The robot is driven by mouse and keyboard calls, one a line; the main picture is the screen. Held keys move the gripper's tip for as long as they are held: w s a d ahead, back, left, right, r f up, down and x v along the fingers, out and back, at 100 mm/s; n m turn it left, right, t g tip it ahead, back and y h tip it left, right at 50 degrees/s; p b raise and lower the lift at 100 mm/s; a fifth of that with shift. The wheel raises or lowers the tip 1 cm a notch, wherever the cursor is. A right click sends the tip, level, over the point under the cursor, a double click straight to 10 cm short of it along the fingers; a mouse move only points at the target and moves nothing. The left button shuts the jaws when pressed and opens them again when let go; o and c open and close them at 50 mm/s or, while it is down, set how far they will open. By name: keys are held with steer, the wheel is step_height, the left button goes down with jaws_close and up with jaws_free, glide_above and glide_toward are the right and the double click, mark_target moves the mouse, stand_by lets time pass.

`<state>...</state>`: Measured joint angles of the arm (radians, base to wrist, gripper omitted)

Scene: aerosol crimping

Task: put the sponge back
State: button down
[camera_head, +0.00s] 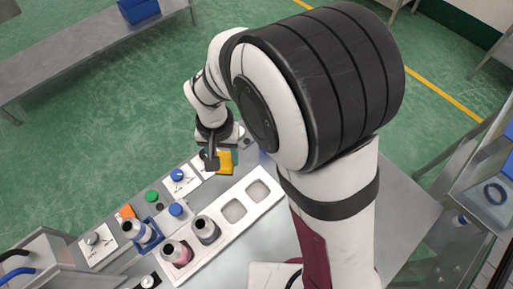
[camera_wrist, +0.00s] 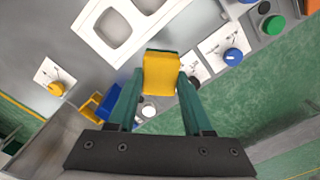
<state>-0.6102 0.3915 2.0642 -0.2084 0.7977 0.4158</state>
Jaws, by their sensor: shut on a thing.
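A yellow sponge with a green layer (camera_wrist: 161,74) is between the fingers of my gripper (camera_wrist: 161,82) in the wrist view. Both fingers press on its sides. In the head view the sponge (camera_head: 227,161) shows beside my dark gripper (camera_head: 212,160), near the far edge of the metal worktable. A blue piece and a yellow piece (camera_wrist: 92,106) lie close together below and left of the sponge in the wrist view. The left finger partly hides them, and I cannot tell whether they form a sponge holder.
A white tray (camera_head: 246,205) has two empty square recesses and two cans (camera_head: 206,230) standing in it. Another can (camera_head: 133,228) stands at a blue fixture to its left. Panels with blue knobs (camera_head: 178,174) and a green button (camera_head: 152,196) line the far edge.

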steer(key=s+d+r+m, duration=0.15)
steer(key=d+m, duration=0.75)
steer(key=d, duration=1.6)
steer(key=w+a+f, duration=0.1)
steer(key=a+f, duration=0.1)
steer(key=a, duration=0.1)
steer(key=w+a+f, duration=0.2)
steer(key=a, duration=0.1)
steer(key=w+a+f, duration=0.1)
steer(key=a+f, duration=0.1)
steer(key=a, duration=0.1)
steer(key=shift+w+a, duration=0.15)
steer(key=shift+a, duration=0.15)
step_height(320, 180, down, 4)
steer(key=shift+w+a+f, duration=0.15)
steer(key=shift+f, duration=0.1)
steer(key=shift+c, duration=1.6)
jaws_free()
